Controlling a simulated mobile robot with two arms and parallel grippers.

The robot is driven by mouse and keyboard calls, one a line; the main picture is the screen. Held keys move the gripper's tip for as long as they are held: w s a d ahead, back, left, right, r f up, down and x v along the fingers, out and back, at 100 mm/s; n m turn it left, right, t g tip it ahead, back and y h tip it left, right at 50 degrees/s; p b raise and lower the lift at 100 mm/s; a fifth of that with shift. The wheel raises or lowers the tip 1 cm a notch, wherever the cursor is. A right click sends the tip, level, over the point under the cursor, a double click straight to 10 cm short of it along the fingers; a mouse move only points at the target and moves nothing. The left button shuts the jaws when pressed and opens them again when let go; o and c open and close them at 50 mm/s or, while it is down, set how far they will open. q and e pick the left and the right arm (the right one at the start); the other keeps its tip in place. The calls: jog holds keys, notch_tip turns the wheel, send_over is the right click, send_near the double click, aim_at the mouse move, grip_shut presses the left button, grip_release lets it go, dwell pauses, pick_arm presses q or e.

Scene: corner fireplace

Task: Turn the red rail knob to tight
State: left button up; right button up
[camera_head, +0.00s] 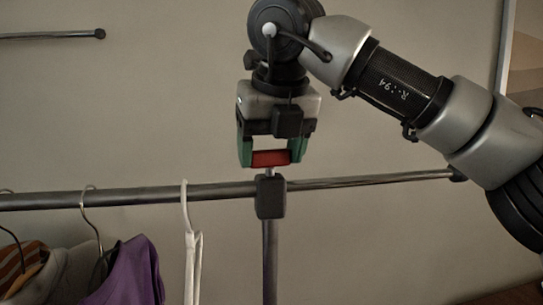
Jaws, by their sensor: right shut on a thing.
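The red rail knob (270,158) sits on top of the dark joint block (271,197) on the clothes rail. My right gripper (271,155) points straight down from above, with its green fingers on the left and right sides of the knob. It is shut on the knob. The knob's upper part and any tight mark are hidden or too small to tell. My left gripper is not in view.
The dark horizontal rail (350,182) crosses the view, with an upright pole (270,260) below the joint block. A white hanger (193,250), a purple garment (135,275) and other clothes hang at left. A short wall bar (50,36) is at upper left.

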jog(key=shift+r+m, duration=0.1)
jog(key=shift+m, duration=0.5)
jog(key=shift+h, duration=0.3)
jog(key=o, duration=0.9)
jog(key=shift+o, duration=0.2)
jog(key=v, duration=1)
jog(key=shift+s+r+b, duration=0.25)
jog(key=shift+r+b, duration=0.05)
